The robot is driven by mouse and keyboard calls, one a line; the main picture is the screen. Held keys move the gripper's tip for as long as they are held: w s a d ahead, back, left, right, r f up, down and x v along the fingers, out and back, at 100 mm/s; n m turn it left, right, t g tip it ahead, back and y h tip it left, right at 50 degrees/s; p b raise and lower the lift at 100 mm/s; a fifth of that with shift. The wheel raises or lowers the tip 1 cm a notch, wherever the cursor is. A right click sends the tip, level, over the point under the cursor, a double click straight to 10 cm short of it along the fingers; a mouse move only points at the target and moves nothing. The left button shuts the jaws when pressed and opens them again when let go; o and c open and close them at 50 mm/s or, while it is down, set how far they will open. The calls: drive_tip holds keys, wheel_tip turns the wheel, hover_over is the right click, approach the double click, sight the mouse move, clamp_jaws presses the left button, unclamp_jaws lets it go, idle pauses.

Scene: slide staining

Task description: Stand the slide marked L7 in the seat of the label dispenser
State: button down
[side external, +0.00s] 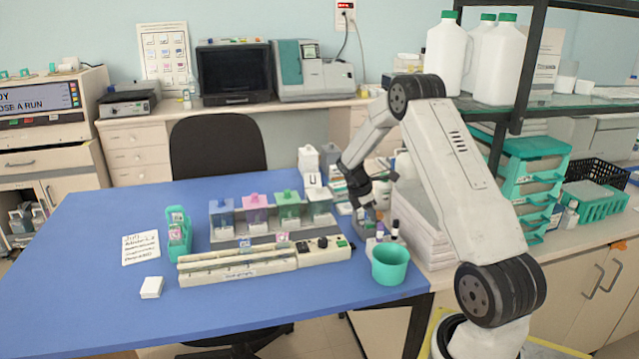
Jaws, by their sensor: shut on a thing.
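My gripper (367,208) points down at the right part of the blue table, just behind the teal cup. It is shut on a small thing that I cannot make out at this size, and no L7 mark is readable. Below and around its tips is a small grey-brown holder (366,226), partly hidden by the gripper. I cannot tell whether this is the label dispenser or whether the held thing touches it. Slides with a blue label (244,243) and a pink label (282,238) stand at the long pale rack. A teal slide holder (178,235) with pink-marked slides stands to the left.
Several coloured staining jars (256,212) stand in a row behind the long pale rack (237,266). A teal cup (390,264) and small dark-capped bottles (395,230) are near my gripper. A handwritten note (141,248) and white block (151,287) lie left. The front table is clear.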

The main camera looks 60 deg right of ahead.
drive_tip(key=c, duration=0.6)
unclamp_jaws()
drive_tip(key=shift+v, duration=3.9)
